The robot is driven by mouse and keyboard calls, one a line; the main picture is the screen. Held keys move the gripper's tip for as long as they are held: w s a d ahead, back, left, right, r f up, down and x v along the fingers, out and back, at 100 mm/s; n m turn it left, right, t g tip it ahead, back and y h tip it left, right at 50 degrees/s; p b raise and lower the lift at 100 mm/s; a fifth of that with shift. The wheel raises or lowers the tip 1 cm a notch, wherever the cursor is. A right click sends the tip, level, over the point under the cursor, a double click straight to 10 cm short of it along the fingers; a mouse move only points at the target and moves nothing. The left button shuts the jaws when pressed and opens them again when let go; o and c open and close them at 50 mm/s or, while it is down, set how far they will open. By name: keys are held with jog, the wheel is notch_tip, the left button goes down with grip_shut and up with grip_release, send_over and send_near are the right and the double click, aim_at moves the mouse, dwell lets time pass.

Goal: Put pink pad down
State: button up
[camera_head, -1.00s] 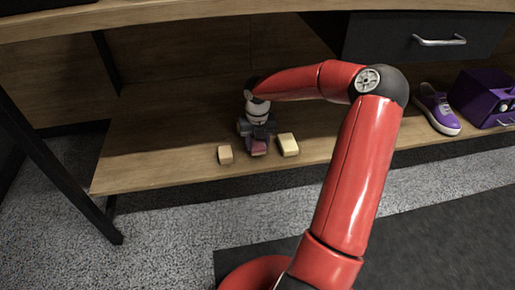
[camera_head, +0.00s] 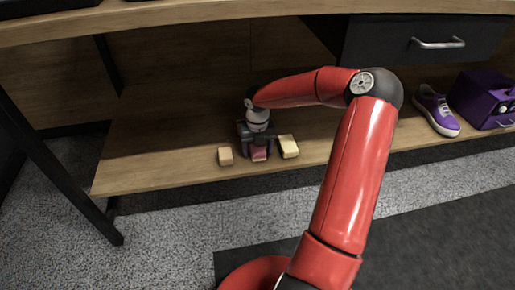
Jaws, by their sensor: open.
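The pink pad (camera_head: 259,154) rests on the lower wooden shelf (camera_head: 160,165), close to its front edge. My gripper (camera_head: 259,145) points down at the pad from just above and behind it, with its dark fingers open at the pad's sides. The gripper partly hides the pad's back part. Whether a finger still touches the pad is too small to tell.
A tan block (camera_head: 225,156) lies to the left of the pad and a pale yellow block (camera_head: 288,146) to its right, both close by. A purple sneaker (camera_head: 436,110) and a purple box (camera_head: 483,98) stand at the far right. The shelf's left part is clear.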

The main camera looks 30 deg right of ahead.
aim_at(255, 149)
jog(key=shift+f+b, duration=0.15)
jog(key=shift+b, duration=0.2)
jog(key=shift+f+b, duration=0.15)
jog(key=shift+b, duration=0.4)
jog(key=r+p, duration=0.1)
jog(key=r, duration=0.1)
jog(key=r+p, duration=0.1)
jog(key=r, duration=0.2)
jog(key=a+r+p, duration=0.1)
jog(key=r, duration=0.2)
jog(key=shift+r, duration=0.2)
jog(key=s+a+r+m+t, duration=0.2)
jog(key=s+a+r+m, duration=0.2)
jog(key=s+m, duration=0.5)
jog(key=s+a+r+m+t, duration=0.1)
jog(key=s+a+r+m, duration=0.4)
jog(key=m, duration=0.8)
jog(key=s+a+r+m+t, duration=0.2)
jog(key=s+a+r+m, duration=0.3)
jog(key=s+r+m, duration=0.4)
jog(key=s+m, duration=0.1)
jog(key=s, duration=0.2)
jog(key=shift+s+a+m+t, duration=0.25)
jog(key=shift+s+m+t, duration=0.05)
jog(key=shift+s+m, duration=0.1)
